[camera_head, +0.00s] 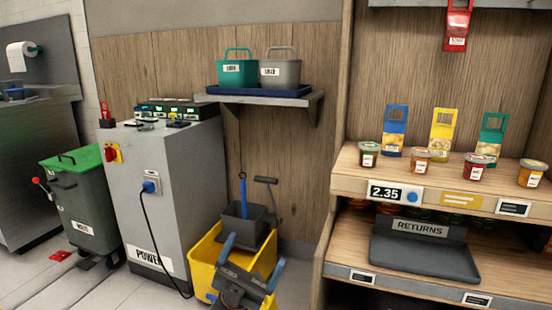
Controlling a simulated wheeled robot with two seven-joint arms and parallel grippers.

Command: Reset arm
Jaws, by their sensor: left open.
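My left gripper (253,256) shows at the bottom centre. Its dark body is low in the picture, and its two blue-grey fingers point up and stand apart. It is open, with nothing seen between the fingers. It overlaps the front of a yellow mop bucket (203,258) in the picture; I cannot tell how far apart they are. My right gripper is not in view.
A grey POWER cabinet (180,175) with a cable stands left of the bucket, beside a green-lidded bin (80,205). A wall shelf (300,101) holds two baskets. At right, a wooden shelf unit (350,185) holds jars and a dark RETURNS tray (420,258).

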